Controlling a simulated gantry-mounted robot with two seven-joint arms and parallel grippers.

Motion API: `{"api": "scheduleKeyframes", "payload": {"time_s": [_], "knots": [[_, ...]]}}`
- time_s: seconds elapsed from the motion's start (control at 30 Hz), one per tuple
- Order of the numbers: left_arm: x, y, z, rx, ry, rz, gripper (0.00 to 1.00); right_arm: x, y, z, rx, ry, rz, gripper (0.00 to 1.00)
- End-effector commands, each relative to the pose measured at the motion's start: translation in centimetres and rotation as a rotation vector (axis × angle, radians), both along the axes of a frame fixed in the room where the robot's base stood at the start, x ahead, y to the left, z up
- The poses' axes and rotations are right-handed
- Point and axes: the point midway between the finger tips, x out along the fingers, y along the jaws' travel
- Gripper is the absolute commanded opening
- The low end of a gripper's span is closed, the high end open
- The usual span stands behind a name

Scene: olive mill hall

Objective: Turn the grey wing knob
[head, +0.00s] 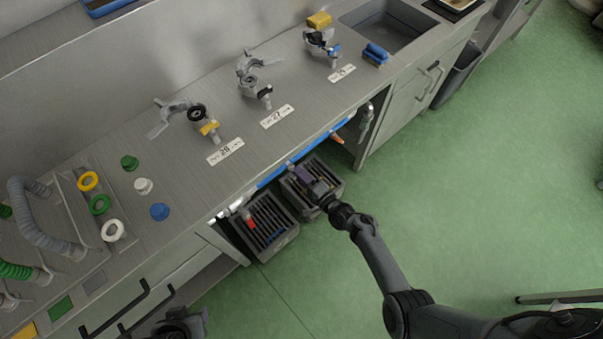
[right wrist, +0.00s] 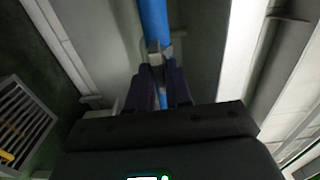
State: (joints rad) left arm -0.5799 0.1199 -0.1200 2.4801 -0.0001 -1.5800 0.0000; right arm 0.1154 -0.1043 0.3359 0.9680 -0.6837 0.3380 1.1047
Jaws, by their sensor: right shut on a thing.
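A blue pipe (head: 268,179) runs under the front edge of the bench. The right wrist view shows this pipe (right wrist: 154,18) with a small grey piece on it, which looks like the grey wing knob (right wrist: 158,52). My right gripper (head: 296,170) reaches in under the bench edge at the pipe. In the right wrist view its two dark fingers (right wrist: 158,75) are closed on the grey knob, covering part of it. The knob is hidden in the head view. Part of my left gripper (head: 185,322) shows at the bottom edge; its jaws are unclear.
Two grey slatted crates (head: 266,228) stand on the floor below the pipe, one directly under my right gripper. An orange-tipped fitting (head: 337,138) and a grey-green fitting (head: 366,118) hang to the right. Several taps stand on the bench (head: 205,85). The green floor is open.

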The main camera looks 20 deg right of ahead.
Motion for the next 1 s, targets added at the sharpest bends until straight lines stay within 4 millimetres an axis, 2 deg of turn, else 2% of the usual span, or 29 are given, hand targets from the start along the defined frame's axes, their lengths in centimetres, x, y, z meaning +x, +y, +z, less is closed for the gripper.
{"api": "scheduleKeyframes", "payload": {"time_s": [0.6,0.63,0.73,1.0], "knots": [[-0.01,0.01,0.20,0.000,0.000,0.000,0.43,-0.01,-0.02,-0.09,0.046,0.016,0.000,0.00],[-0.01,0.01,0.20,0.000,0.000,0.000,0.43,0.00,-0.01,-0.09,0.046,0.016,0.000,0.21],[-0.01,0.01,0.20,0.000,0.000,0.000,0.43,-0.01,-0.02,-0.08,0.046,0.016,0.000,0.36],[-0.01,0.01,0.21,0.000,0.000,0.000,0.43,-0.02,-0.02,-0.05,0.045,0.016,0.000,0.36]]}}
